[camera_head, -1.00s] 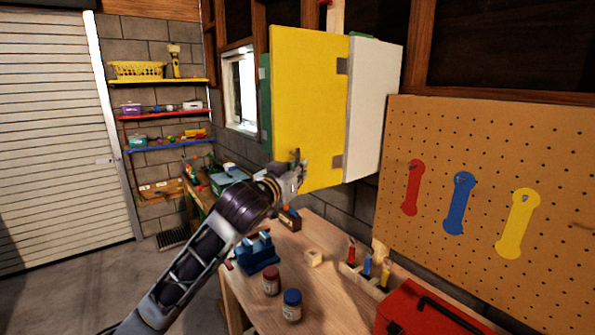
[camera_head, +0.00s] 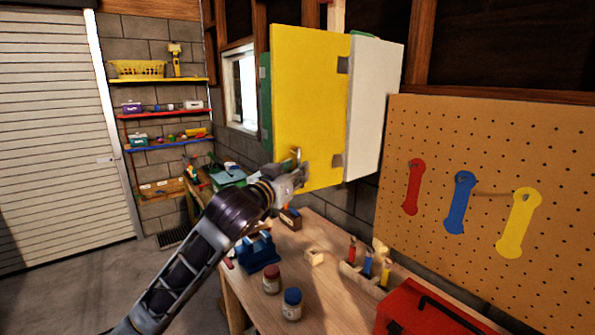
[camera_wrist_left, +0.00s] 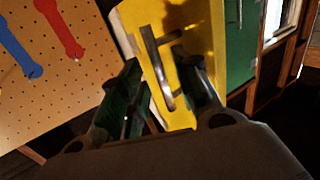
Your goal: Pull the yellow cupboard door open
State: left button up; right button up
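The yellow cupboard door (camera_head: 308,95) hangs on the wall cupboard above the workbench, with grey hinges along its right edge. It looks shut or nearly so; any small gap is not clear. My left gripper (camera_head: 298,168) is at the door's lower left part. In the left wrist view, a grey metal bar handle (camera_wrist_left: 158,68) stands on the yellow door. The two fingers of my left gripper (camera_wrist_left: 162,92) are apart, one on each side of the handle. I cannot tell whether either finger touches it. My right gripper is not in view.
Below, the workbench (camera_head: 330,285) holds jars, a blue vice (camera_head: 258,254) and a red toolbox (camera_head: 425,312). A pegboard (camera_head: 490,135) is at right.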

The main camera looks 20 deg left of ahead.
pick_arm(q)
jog(key=shift+s+a, duration=0.15)
jog(key=shift+s, duration=2.35)
